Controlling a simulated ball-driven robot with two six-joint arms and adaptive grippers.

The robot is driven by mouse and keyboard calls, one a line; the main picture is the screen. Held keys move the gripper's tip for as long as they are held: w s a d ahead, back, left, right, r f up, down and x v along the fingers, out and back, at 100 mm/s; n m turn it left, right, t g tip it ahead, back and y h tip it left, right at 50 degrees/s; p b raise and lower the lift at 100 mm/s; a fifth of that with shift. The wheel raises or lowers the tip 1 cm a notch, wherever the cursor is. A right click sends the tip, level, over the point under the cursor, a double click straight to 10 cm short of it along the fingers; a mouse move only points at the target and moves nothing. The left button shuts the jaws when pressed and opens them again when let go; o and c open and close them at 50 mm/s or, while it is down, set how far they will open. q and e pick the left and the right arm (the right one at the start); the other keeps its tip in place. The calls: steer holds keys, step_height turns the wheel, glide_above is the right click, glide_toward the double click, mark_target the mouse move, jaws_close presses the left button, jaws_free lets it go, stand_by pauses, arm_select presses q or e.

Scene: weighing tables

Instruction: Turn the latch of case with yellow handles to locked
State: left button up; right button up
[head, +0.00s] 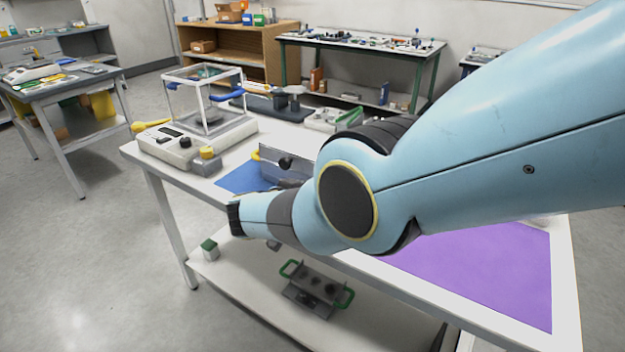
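A grey case (268,164) stands on the blue mat on the near table, partly hidden behind my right arm. A bit of one yellow handle (255,154) shows at its left end. A black knob (285,163) shows on the case's side facing me; I cannot tell how it is turned. My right arm comes in from the right across the table. Its wrist is in front of the case, and a dark part that may be my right gripper (290,183) shows just below the knob. The fingers are not clear, nor is any contact. My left gripper is out of view.
A balance (182,152) with a clear shield box (205,104) stands at the table's left, beside a yellow-topped grey block (207,161). The blue mat (234,181) and purple mat (500,275) lie on the table. A green-handled case (311,290) is on the lower shelf.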

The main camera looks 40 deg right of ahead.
step_height(320, 180, up, 10)
stand_by(0.6)
stand_by(0.4)
